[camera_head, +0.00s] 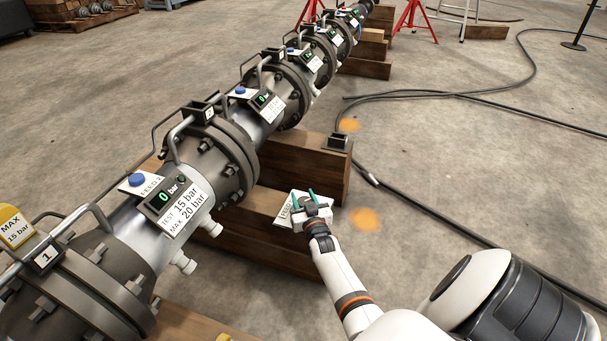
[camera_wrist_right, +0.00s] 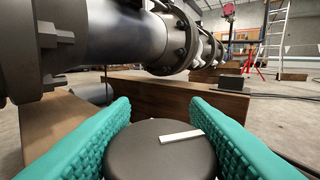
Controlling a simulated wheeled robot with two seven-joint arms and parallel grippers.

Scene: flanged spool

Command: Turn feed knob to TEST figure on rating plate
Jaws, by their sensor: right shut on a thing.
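My right gripper (camera_head: 304,199) is above a white feed box (camera_head: 284,214) beside the timber blocks. In the right wrist view its teal fingers are shut on a dark round feed knob (camera_wrist_right: 160,158), one at each side. A white pointer mark (camera_wrist_right: 181,137) on the knob lies nearly level, rising slightly to the right. The white rating plate (camera_head: 187,209) on the nearest spool reads TEST 15 bar, MAX 20 bar. The display (camera_head: 165,197) beside it reads 0 bar. The knob's scale is hidden. My left gripper is out of view.
The flanged pipe (camera_head: 225,150) runs from lower left to the top, with several more displays. A yellow tag (camera_head: 14,228) reads MAX 15 bar. Timber blocks (camera_head: 300,160) support the pipe. Black hoses (camera_head: 440,212) cross the floor at right; open floor lies between them.

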